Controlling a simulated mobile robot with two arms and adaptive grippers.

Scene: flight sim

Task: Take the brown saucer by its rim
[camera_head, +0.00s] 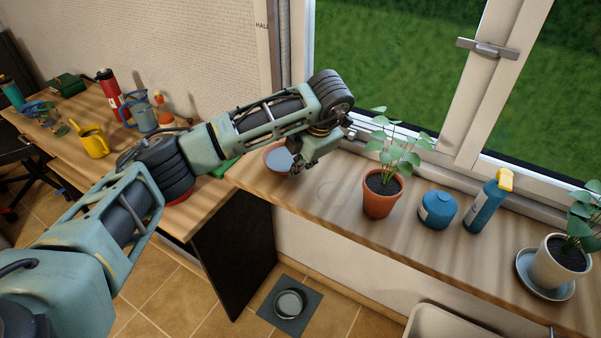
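My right gripper is not in view.
Right of the gripper stand a terracotta pot (381,204) with a plant, a blue canister (437,210), a blue spray bottle (485,206) and a white pot (556,268) on a grey saucer (527,274). A yellow watering can (95,146) stands on the left table. The window frame borders the sill.

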